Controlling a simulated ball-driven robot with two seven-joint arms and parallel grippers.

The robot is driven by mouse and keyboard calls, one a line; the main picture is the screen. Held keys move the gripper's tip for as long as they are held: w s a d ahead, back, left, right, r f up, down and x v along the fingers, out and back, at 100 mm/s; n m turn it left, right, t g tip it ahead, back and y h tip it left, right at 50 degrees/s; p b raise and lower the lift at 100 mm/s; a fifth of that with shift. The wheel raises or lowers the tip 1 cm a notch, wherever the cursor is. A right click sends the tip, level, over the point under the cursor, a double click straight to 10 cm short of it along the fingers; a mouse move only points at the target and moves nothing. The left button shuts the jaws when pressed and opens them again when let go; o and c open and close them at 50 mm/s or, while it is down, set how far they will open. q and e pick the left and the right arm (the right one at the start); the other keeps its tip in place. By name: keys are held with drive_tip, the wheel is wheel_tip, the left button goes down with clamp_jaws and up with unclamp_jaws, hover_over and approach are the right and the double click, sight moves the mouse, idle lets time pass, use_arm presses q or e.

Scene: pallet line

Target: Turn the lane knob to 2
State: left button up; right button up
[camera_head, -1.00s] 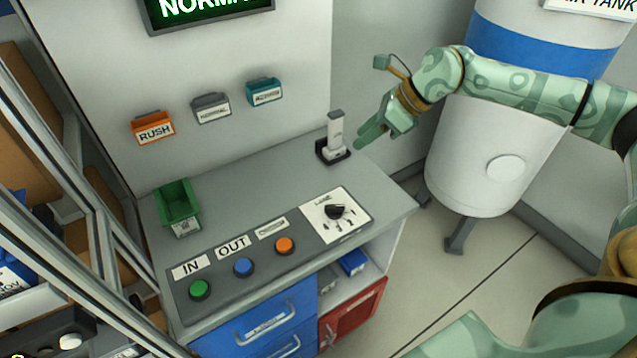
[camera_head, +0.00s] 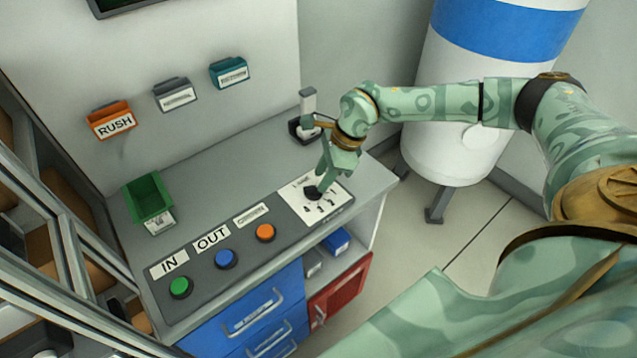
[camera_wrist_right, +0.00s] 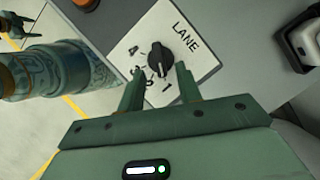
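The black lane knob (camera_head: 313,193) sits on a white plate (camera_head: 330,205) at the right end of the grey button panel. In the right wrist view the knob (camera_wrist_right: 160,58) stands on the plate marked LANE, with small numerals along one side. My right gripper (camera_head: 322,182) is just above the plate, at the knob. In the right wrist view its two fingers (camera_wrist_right: 158,80) are apart, one to each side of the knob's near end, and the knob shows between them. I cannot tell whether they touch it.
Green (camera_head: 181,287), blue (camera_head: 225,259) and orange (camera_head: 265,232) buttons line the panel left of the plate. A green bin (camera_head: 148,196) stands at the back left. A grey handheld device in a black stand (camera_head: 307,115) is behind my right gripper.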

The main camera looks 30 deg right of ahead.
sight(316, 187)
drive_tip(key=shift+x, duration=1.55)
clamp_jaws()
drive_tip(key=shift+s+r+m+p, duration=0.1)
drive_tip(key=shift+r+m+p, duration=0.1)
drive_tip(key=shift+m+p, duration=0.4)
drive_tip(key=m+t+p, duration=0.1)
drive_tip(key=m+p, duration=0.1)
drive_tip(key=p, duration=0.1)
drive_tip(key=m+h+p, duration=0.1)
drive_tip(key=m+p, duration=0.1)
drive_tip(key=p, duration=0.2)
drive_tip(key=shift+s+a+m+t, duration=0.15)
drive_tip(key=shift+a+m+t, duration=0.05)
drive_tip(key=shift+m+t, duration=0.2)
drive_tip(key=shift+f+m+t+h+p, duration=0.1)
drive_tip(key=shift+m+t+h+p, duration=0.3)
drive_tip(key=shift+m+p, duration=0.55)
